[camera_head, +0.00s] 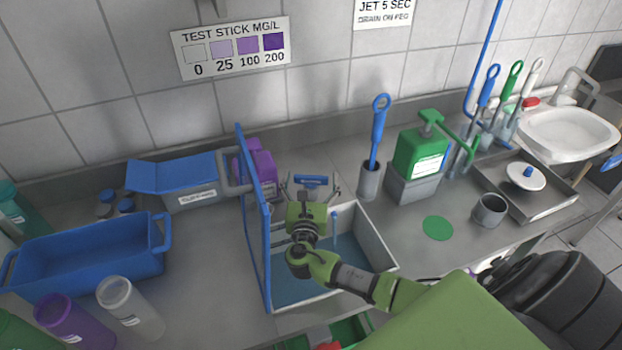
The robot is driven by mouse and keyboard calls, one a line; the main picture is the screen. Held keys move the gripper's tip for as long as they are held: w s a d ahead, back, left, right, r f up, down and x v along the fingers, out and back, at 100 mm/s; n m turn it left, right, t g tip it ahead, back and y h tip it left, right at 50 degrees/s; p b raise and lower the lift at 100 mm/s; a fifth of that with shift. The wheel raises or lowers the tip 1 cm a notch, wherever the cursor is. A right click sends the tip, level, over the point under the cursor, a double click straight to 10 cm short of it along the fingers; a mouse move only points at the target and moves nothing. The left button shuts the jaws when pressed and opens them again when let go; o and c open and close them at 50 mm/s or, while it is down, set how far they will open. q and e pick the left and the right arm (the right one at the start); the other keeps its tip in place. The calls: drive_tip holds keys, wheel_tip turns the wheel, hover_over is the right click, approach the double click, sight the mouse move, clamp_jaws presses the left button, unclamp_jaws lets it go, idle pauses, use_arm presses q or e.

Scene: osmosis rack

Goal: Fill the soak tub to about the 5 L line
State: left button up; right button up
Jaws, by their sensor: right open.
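A pale grey open-topped tub (382,246), which looks like the soak tub, stands mid-counter with a blue surface inside. I cannot tell whether that surface is water, and no 5 L line is readable. A tall blue panel (254,225) stands upright along its left side. My right gripper (311,190) is above the tub's back edge with its fingers spread open. A blue bar-like handle (311,181) shows between or just behind the fingertips; I cannot tell whether they touch. My right arm hides part of the tub. My left gripper is out of view.
Purple bottles (259,172) stand behind the panel. A blue basin (85,258) and several bottles fill the left. At right are a blue brush in a holder (369,178), a green dispenser (420,152), a steel cup (489,210) and a white sink (566,134).

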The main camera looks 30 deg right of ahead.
drive_tip(key=shift+s, duration=0.1)
drive_tip(key=v, duration=1.2)
idle(6.7)
